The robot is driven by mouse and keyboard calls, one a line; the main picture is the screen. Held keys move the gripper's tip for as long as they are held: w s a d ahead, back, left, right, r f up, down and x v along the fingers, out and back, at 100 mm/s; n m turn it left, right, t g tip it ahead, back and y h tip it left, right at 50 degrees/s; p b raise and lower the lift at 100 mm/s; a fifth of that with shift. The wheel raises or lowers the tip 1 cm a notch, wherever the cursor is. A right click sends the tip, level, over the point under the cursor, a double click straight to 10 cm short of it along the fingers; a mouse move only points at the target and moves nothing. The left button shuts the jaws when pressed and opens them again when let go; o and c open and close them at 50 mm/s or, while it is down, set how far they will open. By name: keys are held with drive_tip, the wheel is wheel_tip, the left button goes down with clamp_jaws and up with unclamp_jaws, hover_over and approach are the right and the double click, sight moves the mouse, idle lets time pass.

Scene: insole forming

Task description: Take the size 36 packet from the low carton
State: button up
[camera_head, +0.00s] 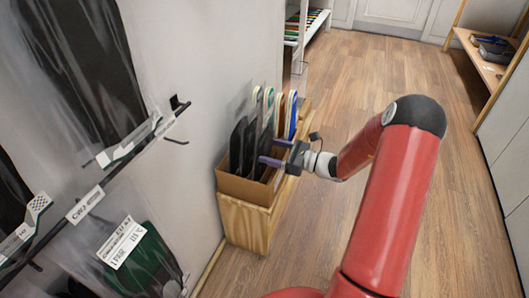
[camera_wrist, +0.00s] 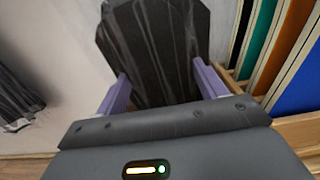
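The low carton (camera_head: 243,189) is an open brown box against the left wall. Black packets in clear wrap (camera_head: 238,148) stand upright in its near part. My gripper (camera_head: 268,151) is over the carton's right side, its two purple fingers apart and pointing left at the packets. In the wrist view a black wrapped packet (camera_wrist: 155,50) stands straight ahead, spanning the gap between my fingertips (camera_wrist: 160,72). Its lower part is hidden behind my gripper's body. I cannot tell whether the fingers touch it. No size number is legible on the packets.
Coloured insoles (camera_head: 292,115) stand in the carton's far part, also close on the right in the wrist view (camera_wrist: 262,45). A wooden box (camera_head: 247,220) is under the carton. Hanging packets on wall hooks (camera_head: 140,262) are at left. Floor (camera_head: 330,90) is clear beyond.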

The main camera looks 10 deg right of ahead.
drive_tip(key=c, duration=0.4)
drive_tip(key=shift+o, duration=0.2)
drive_tip(key=shift+r, duration=0.1)
